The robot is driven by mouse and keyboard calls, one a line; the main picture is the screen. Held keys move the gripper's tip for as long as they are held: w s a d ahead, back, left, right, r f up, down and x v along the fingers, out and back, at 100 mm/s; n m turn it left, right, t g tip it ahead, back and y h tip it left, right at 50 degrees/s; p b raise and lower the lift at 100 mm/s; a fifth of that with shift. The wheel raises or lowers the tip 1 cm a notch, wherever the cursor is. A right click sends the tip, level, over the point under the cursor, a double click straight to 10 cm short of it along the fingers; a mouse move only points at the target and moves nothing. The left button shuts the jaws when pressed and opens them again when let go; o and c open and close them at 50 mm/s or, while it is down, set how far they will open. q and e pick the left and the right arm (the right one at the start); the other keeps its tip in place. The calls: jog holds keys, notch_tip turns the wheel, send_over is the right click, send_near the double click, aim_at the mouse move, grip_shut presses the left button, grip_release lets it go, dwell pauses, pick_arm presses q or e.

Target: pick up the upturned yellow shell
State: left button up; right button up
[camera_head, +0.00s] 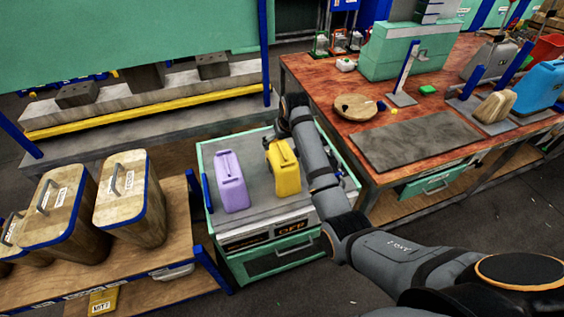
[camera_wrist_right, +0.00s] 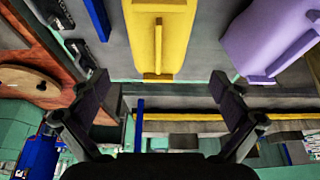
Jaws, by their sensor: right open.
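The yellow shell (camera_head: 284,168) lies on the grey top of a green cabinet (camera_head: 213,150). It looks like a flat jug-shaped half with a raised handle ridge. In the right wrist view the shell (camera_wrist_right: 158,40) is at the top centre, with its narrow end toward my fingers. My right gripper (camera_head: 284,127) is just beyond the shell's far end in the head view. My left gripper is not in view.
A purple shell (camera_head: 231,182) lies to the left of the yellow one on the same cabinet. Wooden bins (camera_head: 131,200) stand on a bench at the left.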

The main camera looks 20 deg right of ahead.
aim_at(282, 151)
jog(key=shift+x, duration=0.8)
jog(key=shift+w+f+p, duration=0.15)
jog(key=shift+f+p, duration=0.2)
jog(key=shift+p, duration=0.1)
jog(key=x, duration=0.4)
jog(key=shift+d+p, duration=0.15)
jog(key=shift+p, duration=0.25)
jog(key=shift+f, duration=0.25)
jog(key=shift+f, duration=0.25)
jog(key=c, duration=1.5)
